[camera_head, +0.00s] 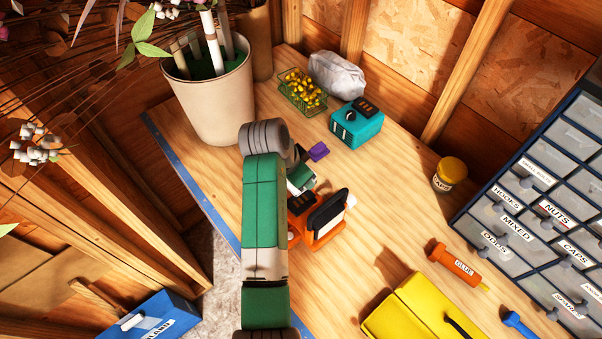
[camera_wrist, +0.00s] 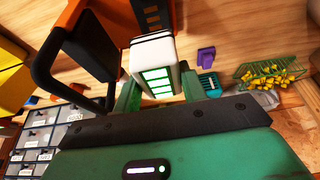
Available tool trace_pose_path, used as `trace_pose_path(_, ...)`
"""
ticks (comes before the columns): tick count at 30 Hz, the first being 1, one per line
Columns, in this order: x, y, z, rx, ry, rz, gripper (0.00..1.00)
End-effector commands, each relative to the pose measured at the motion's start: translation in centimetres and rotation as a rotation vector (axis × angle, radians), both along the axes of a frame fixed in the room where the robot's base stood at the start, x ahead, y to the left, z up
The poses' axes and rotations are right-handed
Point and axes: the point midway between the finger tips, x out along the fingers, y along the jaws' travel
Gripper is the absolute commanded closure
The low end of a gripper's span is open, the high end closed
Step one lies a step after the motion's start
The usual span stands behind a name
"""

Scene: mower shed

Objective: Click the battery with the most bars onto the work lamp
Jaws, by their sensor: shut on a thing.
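My gripper (camera_wrist: 160,88) is shut on a white battery (camera_wrist: 156,68) with a black end and several lit green bars. Its green fingers press the battery's two sides. The orange work lamp (camera_head: 318,235), with a black-framed head, stands on the bench right by my gripper in the head view. In the wrist view the lamp (camera_wrist: 93,14) fills the upper left, and a dark slotted strip on it lies just beyond the battery's black end. I cannot tell whether battery and lamp touch. My arm hides part of the lamp and most of the battery in the head view.
A purple block (camera_head: 318,151), a teal box (camera_head: 357,125), a wire basket of yellow pieces (camera_head: 302,90) and a white bag (camera_head: 337,74) stand behind. A jar (camera_head: 449,174), a glue tube (camera_head: 457,265), a yellow case (camera_head: 415,305) and a drawer cabinet (camera_head: 540,210) are right.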

Motion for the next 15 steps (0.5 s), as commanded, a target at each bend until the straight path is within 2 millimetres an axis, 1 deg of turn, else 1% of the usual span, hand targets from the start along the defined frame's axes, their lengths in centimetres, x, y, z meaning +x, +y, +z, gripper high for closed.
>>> trace_pose_path(1,0.0,0.0,-0.7,0.0,0.0,0.0,0.86)
trace_pose_path(15,0.0,0.0,-6.2,0.0,0.0,0.001,0.86)
